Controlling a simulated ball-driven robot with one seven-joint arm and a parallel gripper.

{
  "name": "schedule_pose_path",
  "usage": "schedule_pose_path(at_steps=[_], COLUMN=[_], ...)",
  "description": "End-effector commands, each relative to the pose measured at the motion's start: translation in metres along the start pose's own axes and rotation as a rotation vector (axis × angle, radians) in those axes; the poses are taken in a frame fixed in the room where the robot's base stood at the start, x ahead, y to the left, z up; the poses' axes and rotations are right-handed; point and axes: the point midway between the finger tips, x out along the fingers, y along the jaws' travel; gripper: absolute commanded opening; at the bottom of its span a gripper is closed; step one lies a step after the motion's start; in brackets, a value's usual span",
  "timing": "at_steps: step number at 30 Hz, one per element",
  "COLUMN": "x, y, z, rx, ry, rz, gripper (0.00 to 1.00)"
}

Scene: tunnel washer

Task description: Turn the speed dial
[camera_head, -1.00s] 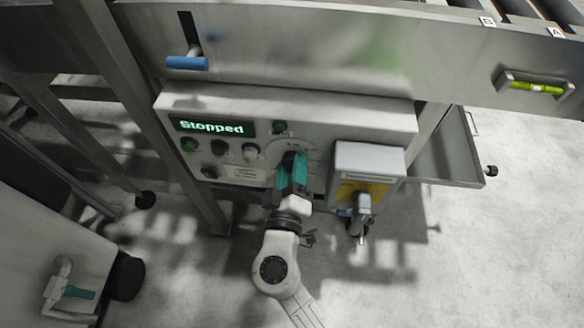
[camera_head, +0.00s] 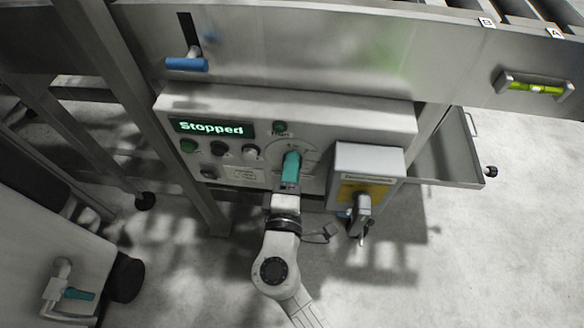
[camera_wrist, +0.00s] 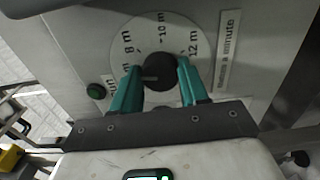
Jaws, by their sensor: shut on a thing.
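The speed dial (camera_wrist: 160,74) is a round black knob with a pale pointer line, on a light disc marked 8 m, 10 m and 12 m. In the wrist view its pointer line lies toward the left, near the left finger. My gripper (camera_wrist: 158,66) is shut on the knob, with one teal finger on each side. In the head view my gripper (camera_head: 292,158) reaches the front of the control panel (camera_head: 350,121) and hides most of the knob. The display (camera_head: 211,127) reads "Stopped".
Several green, black and white buttons (camera_head: 188,146) sit left of the dial. A grey box with a yellow label (camera_head: 367,160) and a handle juts out close to the right. A blue-handled lever (camera_head: 187,63) is above left. Open floor (camera_head: 500,250) lies at the right.

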Motion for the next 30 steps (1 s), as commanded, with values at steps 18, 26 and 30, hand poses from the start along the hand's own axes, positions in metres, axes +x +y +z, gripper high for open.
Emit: schedule_pose_path(at_steps=[18,26,30], x=[-0.0008,-0.0008,-0.0008], y=[-0.0012,-0.0014,-0.0013], z=[-0.0009,-0.0009,-0.0008], rx=[-0.186,-0.187,-0.186], ry=[0.003,0.003,0.003], rz=[-0.002,-0.002,-0.002], gripper=[0.13,0.13,0.52])
